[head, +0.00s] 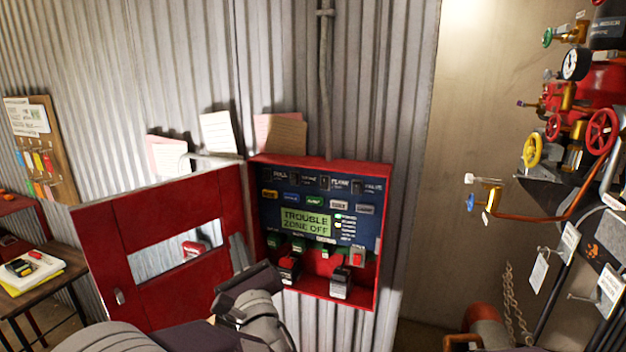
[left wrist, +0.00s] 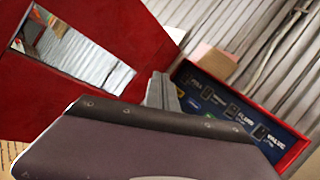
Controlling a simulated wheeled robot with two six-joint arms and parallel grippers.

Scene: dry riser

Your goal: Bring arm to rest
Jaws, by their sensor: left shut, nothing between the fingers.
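My left arm comes in from the bottom of the head view. Its left gripper (head: 262,277) is shut and empty, in front of the lower left part of the open red alarm panel (head: 319,300). In the left wrist view the gripper's fingers (left wrist: 161,92) are together, with nothing seen between them. I cannot tell whether they touch the panel. The panel's display reads TROUBLE ZONE OFF. Its red door (head: 165,235) with a window slot stands swung open to the left; it also shows in the left wrist view (left wrist: 60,95). My right gripper is not in view.
A side table (head: 62,283) with a yellow pad stands at the left, below a cork board (head: 60,140). At the right are pipes, a red valve wheel (head: 602,132), a yellow wheel (head: 533,150) and hanging tags. The wall between panel and pipes is bare.

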